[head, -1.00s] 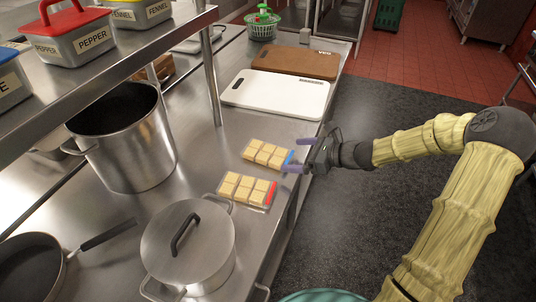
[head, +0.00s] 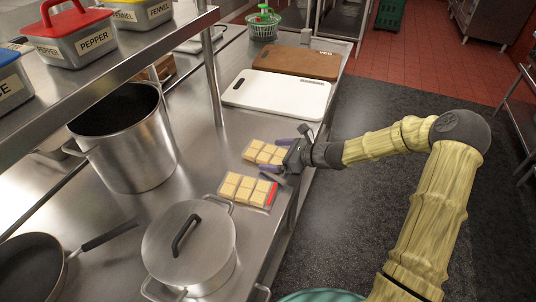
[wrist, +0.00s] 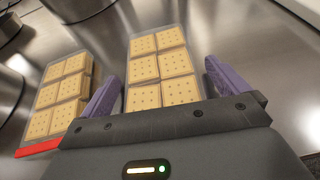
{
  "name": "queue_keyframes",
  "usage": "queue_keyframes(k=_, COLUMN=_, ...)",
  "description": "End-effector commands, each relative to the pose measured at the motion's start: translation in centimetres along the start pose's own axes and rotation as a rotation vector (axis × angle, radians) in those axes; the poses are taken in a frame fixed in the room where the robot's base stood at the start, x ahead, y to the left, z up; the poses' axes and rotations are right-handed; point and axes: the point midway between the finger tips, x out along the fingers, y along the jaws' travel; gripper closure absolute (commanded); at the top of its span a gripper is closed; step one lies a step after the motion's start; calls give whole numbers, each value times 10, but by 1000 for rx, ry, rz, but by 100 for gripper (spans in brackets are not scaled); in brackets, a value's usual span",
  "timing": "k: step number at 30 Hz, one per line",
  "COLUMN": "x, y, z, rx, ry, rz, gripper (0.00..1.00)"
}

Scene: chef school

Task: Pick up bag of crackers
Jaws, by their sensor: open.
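Two clear bags of square crackers lie flat on the steel counter. The far bag (head: 262,152) had a blue end strip that my gripper now hides. The near bag (head: 245,190) has a red end strip. My gripper (head: 277,154) is open with its purple fingers reaching over the end of the far bag. In the wrist view, the far bag (wrist: 162,70) lies between the open fingers (wrist: 160,85), and the red-ended bag (wrist: 62,93) lies outside, left of the left finger. I cannot tell whether the fingers touch the far bag.
A lidded pot (head: 190,250) stands in front of the bags, and a tall open pot (head: 125,140) stands to their left. A white cutting board (head: 276,94) and a brown one (head: 296,62) lie behind. A shelf post (head: 213,80) rises at the back left.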

Motion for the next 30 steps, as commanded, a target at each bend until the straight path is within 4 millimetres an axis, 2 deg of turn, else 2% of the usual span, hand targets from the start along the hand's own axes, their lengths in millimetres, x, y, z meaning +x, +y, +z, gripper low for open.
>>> queue_keyframes(k=16, x=2, y=0, z=0, rx=-1, ry=0, rz=0, gripper=0)
queue_keyframes(k=23, x=2, y=0, z=0, rx=-1, ry=0, rz=0, gripper=45)
queue_keyframes(k=30, x=1, y=0, z=1, rx=-1, ry=0, rz=0, gripper=47)
